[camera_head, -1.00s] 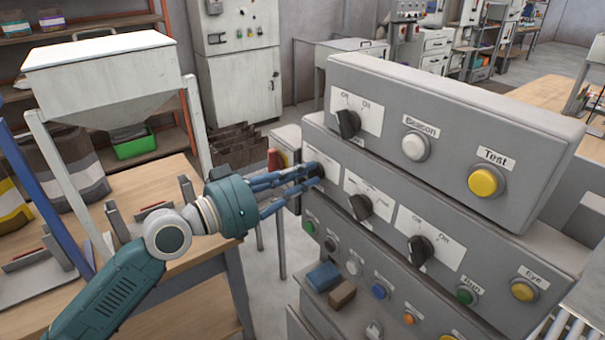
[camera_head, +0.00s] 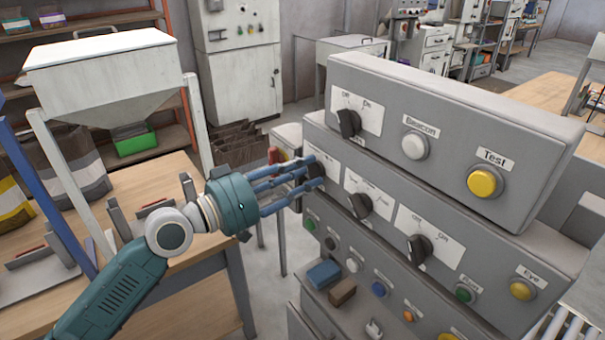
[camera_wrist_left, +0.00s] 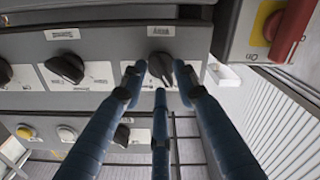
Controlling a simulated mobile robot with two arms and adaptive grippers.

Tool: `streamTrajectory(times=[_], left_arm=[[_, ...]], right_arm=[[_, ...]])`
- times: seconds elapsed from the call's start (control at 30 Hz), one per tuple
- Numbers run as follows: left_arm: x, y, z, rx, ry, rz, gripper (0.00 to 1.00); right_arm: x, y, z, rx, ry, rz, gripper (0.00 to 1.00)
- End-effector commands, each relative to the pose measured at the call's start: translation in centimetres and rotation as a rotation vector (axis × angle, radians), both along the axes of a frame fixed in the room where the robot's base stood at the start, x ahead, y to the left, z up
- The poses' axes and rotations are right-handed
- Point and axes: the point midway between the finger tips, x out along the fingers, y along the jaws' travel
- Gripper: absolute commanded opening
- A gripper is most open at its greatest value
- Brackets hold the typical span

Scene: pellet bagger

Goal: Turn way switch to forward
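The leftmost black knob of the panel's middle row shows in the left wrist view (camera_wrist_left: 160,66), with a white label plate whose text I cannot read. In the head view my fingers mostly cover this knob; part of its white plate (camera_head: 330,172) shows. My left gripper (camera_head: 316,173), with three blue fingers, is at this knob. In the left wrist view its fingertips (camera_wrist_left: 162,87) are spread around the knob, and I cannot tell whether they touch it. The middle knob (camera_head: 359,206) and right knob (camera_head: 419,247) of the row stand free. My right gripper is not in view.
A red switch handle (camera_wrist_left: 291,25) on a yellow plate is close beside the knob. The upper panel has a black knob (camera_head: 348,123), a white Beacon button (camera_head: 415,145) and a yellow Test button (camera_head: 484,183). A blue block (camera_head: 324,273) lies below.

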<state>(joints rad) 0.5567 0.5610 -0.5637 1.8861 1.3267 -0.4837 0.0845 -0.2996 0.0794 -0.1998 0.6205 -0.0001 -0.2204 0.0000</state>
Motion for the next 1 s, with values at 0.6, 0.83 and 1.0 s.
streamTrajectory(times=[0.6,0.83,1.0], left_arm=[[-2.6,3.7,-0.3,0.005,0.001,0.003,0.36],[-5.4,7.5,-0.2,0.005,0.002,0.001,0.36],[-6.6,9.2,-0.2,0.001,0.003,0.001,0.36]], right_arm=[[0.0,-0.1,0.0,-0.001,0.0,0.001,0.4],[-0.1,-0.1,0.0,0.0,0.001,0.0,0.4],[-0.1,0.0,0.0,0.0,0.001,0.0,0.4]])
